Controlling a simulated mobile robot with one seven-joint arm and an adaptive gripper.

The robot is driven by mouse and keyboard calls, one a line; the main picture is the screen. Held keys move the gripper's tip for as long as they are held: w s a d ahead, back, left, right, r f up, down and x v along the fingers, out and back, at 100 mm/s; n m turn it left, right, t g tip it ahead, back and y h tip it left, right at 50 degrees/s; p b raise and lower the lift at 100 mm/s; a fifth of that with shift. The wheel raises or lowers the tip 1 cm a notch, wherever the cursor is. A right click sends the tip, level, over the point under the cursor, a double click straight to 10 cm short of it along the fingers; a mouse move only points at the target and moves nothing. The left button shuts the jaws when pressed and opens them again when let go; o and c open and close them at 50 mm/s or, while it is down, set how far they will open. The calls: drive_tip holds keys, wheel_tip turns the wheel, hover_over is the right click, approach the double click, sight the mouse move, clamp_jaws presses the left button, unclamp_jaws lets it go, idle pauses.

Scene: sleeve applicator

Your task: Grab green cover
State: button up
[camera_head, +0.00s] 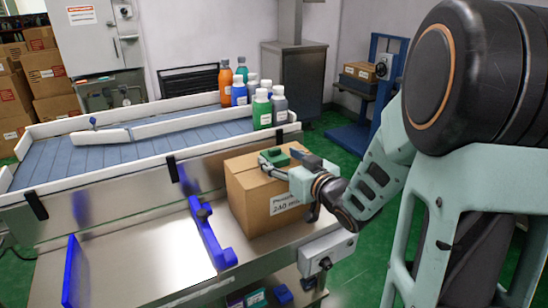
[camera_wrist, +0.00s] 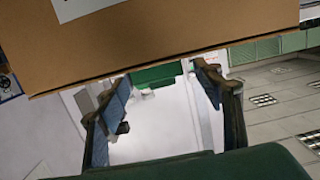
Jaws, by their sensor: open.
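A brown cardboard box (camera_head: 262,200) with a white label stands on the steel counter. It fills the top of the wrist view (camera_wrist: 170,40), where the picture is upside down. A small green piece, seemingly the green cover (camera_head: 274,160), shows at the box's top. In the wrist view the green cover (camera_wrist: 158,75) shows in the gap between the fingers, along the box edge. My gripper (camera_head: 287,157) is at the top of the box, its fingers (camera_wrist: 158,90) open with dark blue pads. Whether either finger touches the cover, I cannot tell.
A conveyor (camera_head: 100,155) with white rails runs behind the counter, carrying several coloured bottles (camera_head: 262,108). Blue guides (camera_head: 212,232) stand on the counter left of the box. A grey control box (camera_head: 325,255) is at the counter's front.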

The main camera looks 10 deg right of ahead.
sight(276, 155)
drive_tip(key=x, duration=0.3)
drive_tip(key=shift+w+a, duration=0.1)
drive_tip(key=shift+w, duration=0.15)
drive_tip(key=shift+r, duration=0.1)
drive_tip(key=c, duration=1.2)
drive_tip(key=shift+c, duration=0.2)
